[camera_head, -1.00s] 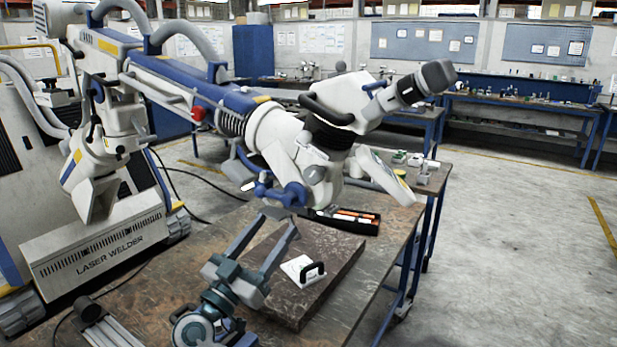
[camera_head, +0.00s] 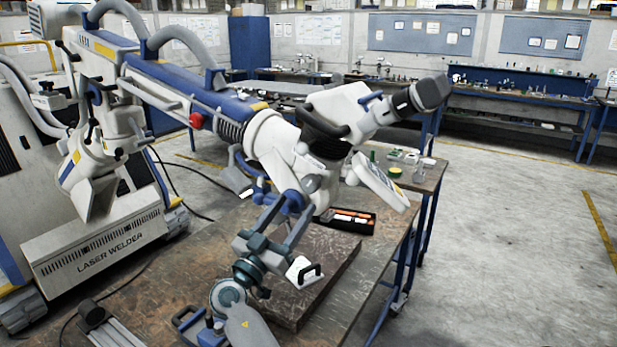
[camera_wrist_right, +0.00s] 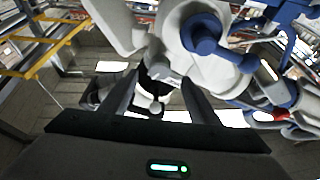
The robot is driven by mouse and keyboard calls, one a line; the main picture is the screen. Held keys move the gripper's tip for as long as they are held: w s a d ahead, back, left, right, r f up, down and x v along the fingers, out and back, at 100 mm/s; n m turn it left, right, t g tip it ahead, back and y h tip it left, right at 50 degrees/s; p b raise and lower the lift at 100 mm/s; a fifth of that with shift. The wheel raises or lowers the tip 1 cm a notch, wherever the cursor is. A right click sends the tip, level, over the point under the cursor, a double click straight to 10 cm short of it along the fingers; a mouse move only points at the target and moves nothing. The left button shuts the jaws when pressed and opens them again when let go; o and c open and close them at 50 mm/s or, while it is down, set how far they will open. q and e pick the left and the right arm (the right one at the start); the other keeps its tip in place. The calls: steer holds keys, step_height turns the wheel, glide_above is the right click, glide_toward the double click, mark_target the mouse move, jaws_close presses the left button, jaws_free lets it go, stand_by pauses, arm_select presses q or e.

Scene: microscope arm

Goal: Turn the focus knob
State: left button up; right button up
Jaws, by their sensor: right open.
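The laser welder's white microscope head (camera_head: 345,108) hangs over the table on its arm. A small grey round knob (camera_head: 311,184) shows low on its near side, beside blue handle parts (camera_head: 291,202); I cannot tell for certain which is the focus knob. My right gripper (camera_head: 293,199) points up at these parts, its fingers apart on either side, with contact unclear. In the right wrist view a blue round knob (camera_wrist_right: 205,35) sits on the white housing, above and right of the gripper (camera_wrist_right: 160,88). The open fingers hold nothing that I can see. My left gripper is not in view.
A dark slab (camera_head: 335,262) lies on the worn table (camera_head: 160,300), with a small white plate with a black handle (camera_head: 304,272) on it. A black tray (camera_head: 347,221) with orange items is behind. The floor at right is clear.

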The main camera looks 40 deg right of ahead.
mark_target(307, 189)
steer(key=p+x, duration=0.3)
steer(key=x, duration=0.4)
steer(key=shift+a+r, duration=0.1)
steer(key=shift+r, duration=0.05)
steer(key=shift+w+d+p, duration=0.1)
steer(key=shift+d+p, duration=0.4)
steer(key=shift+d, duration=0.05)
steer(key=c, duration=1)
